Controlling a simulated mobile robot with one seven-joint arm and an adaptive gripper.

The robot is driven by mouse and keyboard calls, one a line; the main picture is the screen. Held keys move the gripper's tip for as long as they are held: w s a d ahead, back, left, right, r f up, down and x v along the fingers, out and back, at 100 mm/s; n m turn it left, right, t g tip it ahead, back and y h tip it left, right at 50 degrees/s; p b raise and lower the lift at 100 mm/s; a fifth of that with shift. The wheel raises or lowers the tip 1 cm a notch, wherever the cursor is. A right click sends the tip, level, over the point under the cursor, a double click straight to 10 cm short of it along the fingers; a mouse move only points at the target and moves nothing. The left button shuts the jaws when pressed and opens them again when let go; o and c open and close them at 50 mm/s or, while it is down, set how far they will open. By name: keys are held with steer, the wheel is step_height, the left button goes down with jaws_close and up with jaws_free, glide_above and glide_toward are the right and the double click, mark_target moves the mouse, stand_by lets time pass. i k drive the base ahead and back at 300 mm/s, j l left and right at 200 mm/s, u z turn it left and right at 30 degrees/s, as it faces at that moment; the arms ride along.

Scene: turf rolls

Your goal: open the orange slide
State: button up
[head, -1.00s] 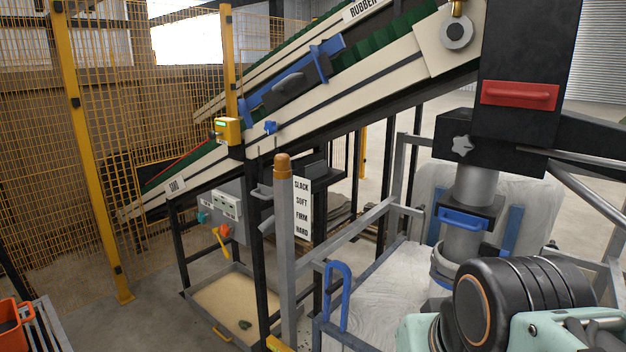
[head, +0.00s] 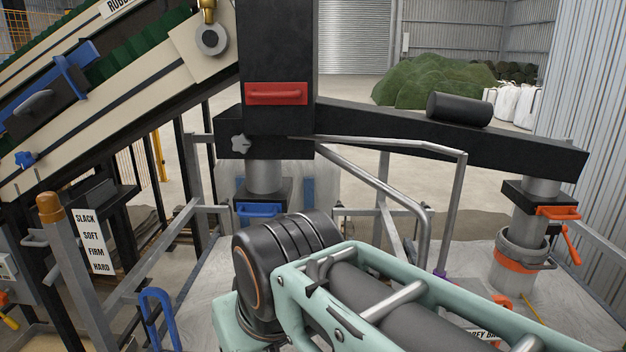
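The orange slide (head: 558,212) shows at the right as an orange handle on the front of a black housing around a grey vertical pipe. The pipe hangs from the right end of a black sloping duct (head: 480,148). Below it is a grey collar with an orange band (head: 513,266), and an orange lever (head: 571,243) stands beside it. My arm's mint-green and black links fill the lower middle. My gripper is not in view, and nothing of mine visibly touches the slide.
A blue-handled slide (head: 258,212) sits under the central black column, which carries a red handle (head: 276,94). Grey metal rails (head: 400,185) run between my arm and the duct. A conveyor (head: 110,110) slopes up at the left. Open floor lies behind the duct.

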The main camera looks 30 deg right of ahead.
mark_target(550, 213)
steer(key=z, duration=2.5)
steer(key=i+l+z, duration=0.2)
steer(key=z, duration=0.15)
steer(key=i+l+z, duration=0.15)
steer(key=i+z, duration=0.25)
steer(key=i+l+z, duration=0.1)
steer(key=z, duration=0.25)
steer(key=i, duration=0.15)
steer(key=k, duration=0.1)
